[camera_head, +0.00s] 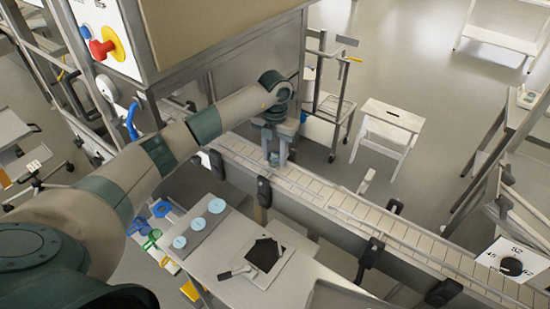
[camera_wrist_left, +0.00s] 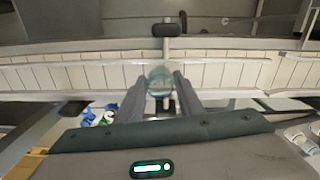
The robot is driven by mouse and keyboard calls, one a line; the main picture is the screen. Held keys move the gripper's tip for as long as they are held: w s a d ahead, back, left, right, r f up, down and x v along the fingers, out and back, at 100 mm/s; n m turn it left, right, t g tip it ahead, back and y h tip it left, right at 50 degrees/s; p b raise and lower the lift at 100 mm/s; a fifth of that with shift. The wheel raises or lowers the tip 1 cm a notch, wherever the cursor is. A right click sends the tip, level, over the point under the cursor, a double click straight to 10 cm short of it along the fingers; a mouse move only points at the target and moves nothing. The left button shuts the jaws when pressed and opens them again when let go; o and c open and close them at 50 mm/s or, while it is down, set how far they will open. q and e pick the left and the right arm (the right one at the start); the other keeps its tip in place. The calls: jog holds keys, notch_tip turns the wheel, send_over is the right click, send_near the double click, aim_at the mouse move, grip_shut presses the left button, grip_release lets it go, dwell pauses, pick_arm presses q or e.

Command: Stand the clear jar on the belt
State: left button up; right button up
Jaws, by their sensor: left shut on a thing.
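My left gripper (camera_head: 278,160) reaches over the near edge of the conveyor belt (camera_head: 335,197), fingers pointing down. It is shut on the clear jar (camera_wrist_left: 160,82), a small glassy greenish jar between the two fingertips in the left wrist view. In the head view only a small pale part of the jar (camera_head: 275,158) shows between the fingers. The jar is over or at the belt's slats; I cannot tell whether its base touches them. The left gripper also shows in the left wrist view (camera_wrist_left: 162,88). My right gripper is not in view.
Side rails (camera_head: 300,178) with black clamps (camera_head: 264,190) run along the belt. A table (camera_head: 225,262) in front holds a tray with several light-blue round lids (camera_head: 198,224) and a dark pad (camera_head: 265,254). The belt right of the gripper is clear. A white stool (camera_head: 390,120) stands behind.

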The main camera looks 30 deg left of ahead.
pick_arm(q)
jog(key=shift+f+p, duration=0.4)
jog(key=shift+f, duration=0.7)
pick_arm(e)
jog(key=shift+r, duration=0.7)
pick_arm(q)
jog(key=shift+f+b, duration=0.4)
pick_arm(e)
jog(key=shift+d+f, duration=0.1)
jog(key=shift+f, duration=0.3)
pick_arm(q)
jog(key=o, duration=1)
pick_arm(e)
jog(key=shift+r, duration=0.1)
pick_arm(q)
jog(key=shift+r, duration=0.15)
